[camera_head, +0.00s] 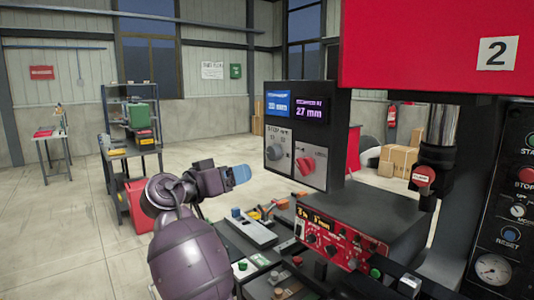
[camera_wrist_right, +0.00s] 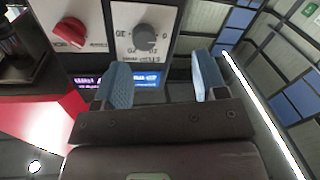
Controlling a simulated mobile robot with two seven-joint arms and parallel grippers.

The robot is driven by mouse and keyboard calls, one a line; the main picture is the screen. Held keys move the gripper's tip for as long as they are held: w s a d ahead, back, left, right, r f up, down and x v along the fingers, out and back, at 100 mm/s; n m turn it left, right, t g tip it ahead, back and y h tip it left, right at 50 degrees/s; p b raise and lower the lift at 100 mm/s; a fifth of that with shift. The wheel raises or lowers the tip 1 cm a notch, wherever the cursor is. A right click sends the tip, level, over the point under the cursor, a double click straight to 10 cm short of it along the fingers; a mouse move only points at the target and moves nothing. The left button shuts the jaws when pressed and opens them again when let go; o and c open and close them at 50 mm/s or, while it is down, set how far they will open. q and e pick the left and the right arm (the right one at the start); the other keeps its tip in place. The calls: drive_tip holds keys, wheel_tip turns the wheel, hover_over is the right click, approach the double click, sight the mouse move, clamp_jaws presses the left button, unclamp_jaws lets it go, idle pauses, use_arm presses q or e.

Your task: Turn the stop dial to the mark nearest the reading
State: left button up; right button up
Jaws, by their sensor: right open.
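The grey stop dial (camera_head: 275,152) is on the upright light panel, under the printed word STOP, and also shows in the right wrist view (camera_wrist_right: 145,37). Its pointer setting is too small to tell. Above it a purple display (camera_head: 311,108) reads 27 mm; the blue display (camera_head: 278,104) beside it is too blurred to read surely. My right gripper (camera_head: 239,174) is left of the panel and a little lower than the dial, apart from it. In the right wrist view its blue fingers (camera_wrist_right: 162,82) are spread and empty. My left gripper is not in view.
A red knob (camera_head: 306,164) sits right beside the dial and also shows in the wrist view (camera_wrist_right: 69,33). A red control box (camera_head: 340,235) stands below the panel. The bench holds small parts and a grey bar (camera_head: 250,230). Left of the panel the air is free.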

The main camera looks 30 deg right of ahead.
sight(270, 152)
drive_tip(key=shift+m+g, duration=0.7)
drive_tip(key=shift+m, duration=0.2)
drive_tip(key=d+r+p, duration=0.1)
drive_tip(key=d, duration=0.1)
drive_tip(key=d+r, duration=0.1)
drive_tip(key=d, duration=0.2)
drive_tip(key=d+r+p, duration=0.1)
drive_tip(key=d, duration=0.2)
drive_tip(key=shift+d+r+p, duration=0.2)
drive_tip(key=shift+r+p, duration=0.15)
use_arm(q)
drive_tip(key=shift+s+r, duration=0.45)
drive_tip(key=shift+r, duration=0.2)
use_arm(e)
drive_tip(key=shift+w+d, duration=0.15)
drive_tip(key=shift+d, duration=0.5)
